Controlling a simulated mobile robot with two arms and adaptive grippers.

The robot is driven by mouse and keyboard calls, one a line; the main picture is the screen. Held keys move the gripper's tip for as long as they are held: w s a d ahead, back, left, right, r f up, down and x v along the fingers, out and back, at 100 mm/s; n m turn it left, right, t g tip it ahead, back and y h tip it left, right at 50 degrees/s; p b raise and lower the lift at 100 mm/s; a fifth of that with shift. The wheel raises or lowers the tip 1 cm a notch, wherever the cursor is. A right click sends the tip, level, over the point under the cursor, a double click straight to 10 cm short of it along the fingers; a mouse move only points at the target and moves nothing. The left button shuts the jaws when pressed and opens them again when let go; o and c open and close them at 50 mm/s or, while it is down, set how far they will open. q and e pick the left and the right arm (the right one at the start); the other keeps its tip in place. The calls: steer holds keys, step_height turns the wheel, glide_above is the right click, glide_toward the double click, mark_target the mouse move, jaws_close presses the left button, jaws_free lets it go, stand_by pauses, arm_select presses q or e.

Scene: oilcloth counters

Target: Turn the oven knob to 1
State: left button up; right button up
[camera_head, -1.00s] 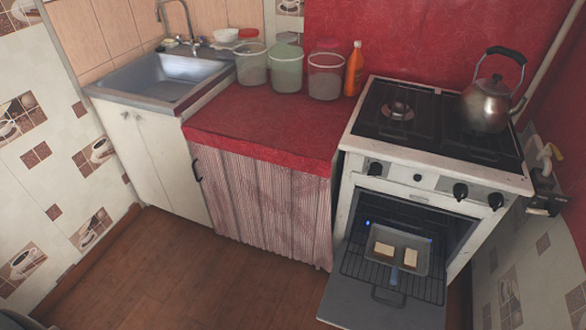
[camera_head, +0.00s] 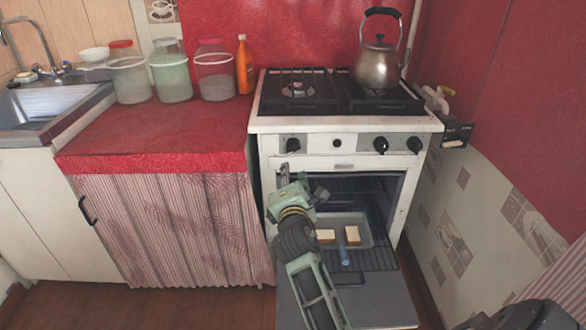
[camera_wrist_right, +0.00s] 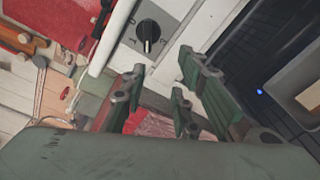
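The white stove's front panel (camera_head: 337,144) carries a black left knob (camera_head: 293,145), a small middle button (camera_head: 337,143) and two black right knobs (camera_head: 381,146) (camera_head: 414,145). My right gripper (camera_head: 302,184) is in front of the stove's left part, below the left knob. In the right wrist view a black knob (camera_wrist_right: 148,38) on a grey marked plate lies just beyond the fingertips. My right gripper (camera_wrist_right: 160,82) is open there, with nothing between its fingers. My left gripper is out of view.
The oven door (camera_head: 350,298) hangs open below the panel. A tray (camera_head: 362,222) with two pale slices is inside. A kettle (camera_head: 378,66) stands on the hob (camera_head: 330,95). The red counter (camera_head: 155,127) with jars lies to the left.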

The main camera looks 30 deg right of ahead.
mark_target(293, 151)
steer(key=shift+h, duration=0.6)
steer(key=w+d+r, duration=0.1)
steer(key=w+d+b, duration=0.1)
steer(key=w+d, duration=0.1)
steer(key=w+d+r, duration=0.1)
steer(key=w, duration=0.1)
steer(key=shift+w+d+r, duration=0.1)
steer(key=shift+d+r, duration=0.25)
steer(key=shift+w+d, duration=0.25)
steer(key=shift+w, duration=0.15)
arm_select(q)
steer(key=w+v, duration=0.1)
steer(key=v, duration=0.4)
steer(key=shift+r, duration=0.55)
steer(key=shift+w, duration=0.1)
arm_select(e)
jaws_close()
